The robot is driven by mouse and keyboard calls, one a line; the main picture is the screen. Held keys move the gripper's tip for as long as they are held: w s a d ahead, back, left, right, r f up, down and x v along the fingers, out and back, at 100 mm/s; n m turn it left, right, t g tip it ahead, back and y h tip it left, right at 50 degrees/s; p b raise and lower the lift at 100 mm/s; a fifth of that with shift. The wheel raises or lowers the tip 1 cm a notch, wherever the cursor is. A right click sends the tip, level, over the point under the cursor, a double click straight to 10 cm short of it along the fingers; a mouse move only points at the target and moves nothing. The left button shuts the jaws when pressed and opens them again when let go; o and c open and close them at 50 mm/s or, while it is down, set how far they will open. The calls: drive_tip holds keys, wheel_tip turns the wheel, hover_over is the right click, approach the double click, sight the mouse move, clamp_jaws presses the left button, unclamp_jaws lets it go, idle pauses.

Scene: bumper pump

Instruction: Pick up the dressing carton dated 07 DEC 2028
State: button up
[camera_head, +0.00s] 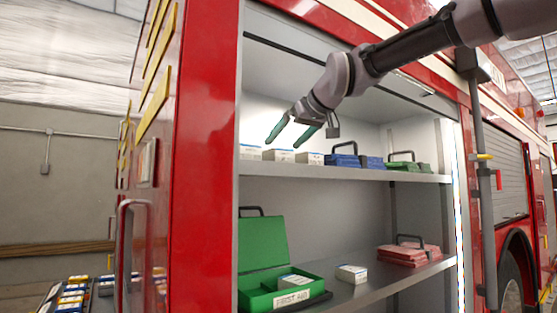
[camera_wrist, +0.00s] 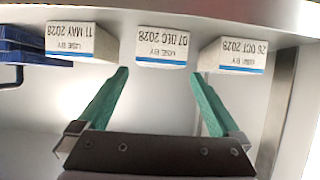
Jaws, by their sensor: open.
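In the wrist view, which is upside down, the white carton marked 07 DEC 2028 (camera_wrist: 162,47) is in the middle of a row of three. It has a blue stripe and shows as the middle carton (camera_head: 278,155) on the upper shelf in the head view. The 11 MAY 2028 carton (camera_wrist: 82,42) and the 26 OCT 2028 carton (camera_wrist: 232,55) stand on either side of it with gaps. My gripper (camera_wrist: 159,73) is open and empty, its green fingers pointing at the middle carton. The fingertips appear just short of it, roughly in line with its two sides.
The upper shelf (camera_head: 340,172) also bears blue cases (camera_head: 345,160) and a green case (camera_head: 405,165). Below are an open green first aid box (camera_head: 265,295), a loose carton (camera_head: 351,273) and red cases (camera_head: 408,255). The red locker frame (camera_head: 205,150) bounds the left.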

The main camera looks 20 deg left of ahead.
drive_tip(key=shift+x, duration=3.1)
drive_tip(key=shift+w+d+r, duration=0.1)
drive_tip(key=c, duration=1.3)
